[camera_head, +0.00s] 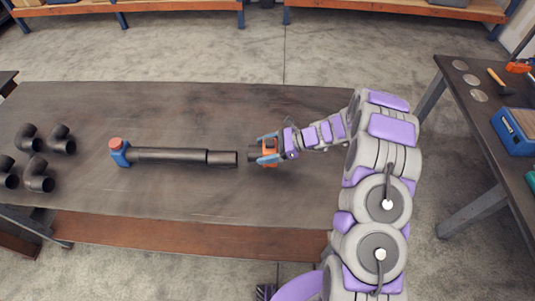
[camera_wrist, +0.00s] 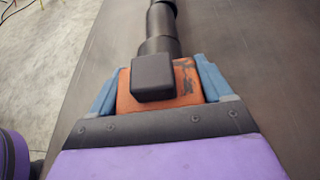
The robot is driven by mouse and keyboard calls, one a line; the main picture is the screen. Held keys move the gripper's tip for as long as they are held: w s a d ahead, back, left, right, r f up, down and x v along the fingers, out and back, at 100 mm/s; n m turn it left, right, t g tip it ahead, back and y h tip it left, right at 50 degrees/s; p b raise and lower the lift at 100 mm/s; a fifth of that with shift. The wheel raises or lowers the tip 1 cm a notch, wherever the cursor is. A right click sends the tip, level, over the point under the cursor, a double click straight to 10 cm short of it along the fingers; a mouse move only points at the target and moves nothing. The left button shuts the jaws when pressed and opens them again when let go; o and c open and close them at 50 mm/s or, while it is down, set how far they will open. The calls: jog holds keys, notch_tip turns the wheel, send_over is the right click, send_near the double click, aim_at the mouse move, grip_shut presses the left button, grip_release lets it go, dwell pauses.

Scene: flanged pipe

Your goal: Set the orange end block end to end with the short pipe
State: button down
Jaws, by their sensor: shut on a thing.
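The orange end block (camera_head: 270,146) is held in my gripper (camera_head: 267,149), above or on the middle of the table. The blue fingers are on both sides of it in the wrist view, where the block (camera_wrist: 186,76) shows worn dark patches. A short black stub (camera_head: 252,156) projects from the block toward the left. The short pipe (camera_head: 223,159) is black and lies left of the stub, roughly in line with it, with a small gap between them in the head view. In the wrist view a dark square piece hides part of the block.
The short pipe adjoins a longer black pipe (camera_head: 170,156), which ends at a blue and red block (camera_head: 120,151). Several black elbows (camera_head: 62,140) lie on the table's left. The dark table (camera_head: 200,105) is clear behind the pipe. A side bench (camera_head: 462,92) with tools stands right.

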jog(key=shift+w+a+f, duration=0.1)
jog(key=shift+w+f, duration=0.05)
jog(key=shift+w, duration=0.15)
jog(key=shift+f+b, duration=0.5)
jog(key=shift+f, duration=1.05)
grip_release()
